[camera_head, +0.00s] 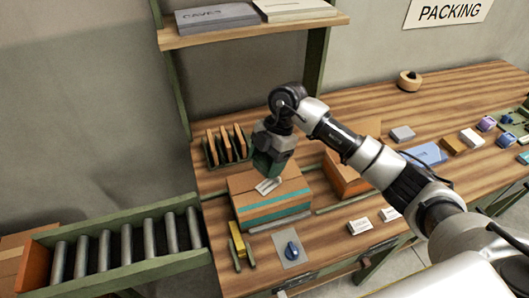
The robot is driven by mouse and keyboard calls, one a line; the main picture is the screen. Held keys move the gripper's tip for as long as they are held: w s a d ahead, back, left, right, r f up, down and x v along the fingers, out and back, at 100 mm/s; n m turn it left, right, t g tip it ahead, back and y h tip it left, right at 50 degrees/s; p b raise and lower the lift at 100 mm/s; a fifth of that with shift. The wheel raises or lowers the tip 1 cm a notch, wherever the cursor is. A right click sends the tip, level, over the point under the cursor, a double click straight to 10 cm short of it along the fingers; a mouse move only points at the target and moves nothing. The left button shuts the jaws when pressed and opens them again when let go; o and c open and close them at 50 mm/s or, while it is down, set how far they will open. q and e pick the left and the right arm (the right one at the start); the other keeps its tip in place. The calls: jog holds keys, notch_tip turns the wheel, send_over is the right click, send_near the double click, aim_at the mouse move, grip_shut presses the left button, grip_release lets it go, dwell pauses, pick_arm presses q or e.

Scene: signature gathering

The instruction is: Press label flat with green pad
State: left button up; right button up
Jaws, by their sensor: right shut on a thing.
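A brown cardboard box (249,207) with a teal stripe stands on the wooden table. A small white label (267,187) lies on its top, partly covered from above by the pad; whether it lies fully flat is too small to tell. My right gripper (271,150) points down over the box top. It is shut on a dark green pad (267,164), which is just above or touching the label; I cannot tell which. My left gripper is not in view.
A roller conveyor (125,252) adjoins at left. A rack of brown panels (228,147) stands behind the box, and an orange-brown box (342,178) to its right. A blue knob (292,249) and a yellow piece (237,240) are in front. A shelf (240,32) hangs above.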

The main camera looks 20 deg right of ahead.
aim_at(264, 189)
jog(key=shift+s+f, duration=0.15)
jog(key=shift+f, duration=0.2)
jog(key=shift+f+b, duration=0.35)
jog(key=shift+b, duration=0.1)
jog(key=shift+f+b, duration=1.3)
jog(key=shift+f, duration=1.25)
jog(key=shift+f+b, duration=0.3)
jog(key=shift+f, duration=0.2)
jog(key=shift+f, duration=0.2)
jog(key=shift+r, duration=0.15)
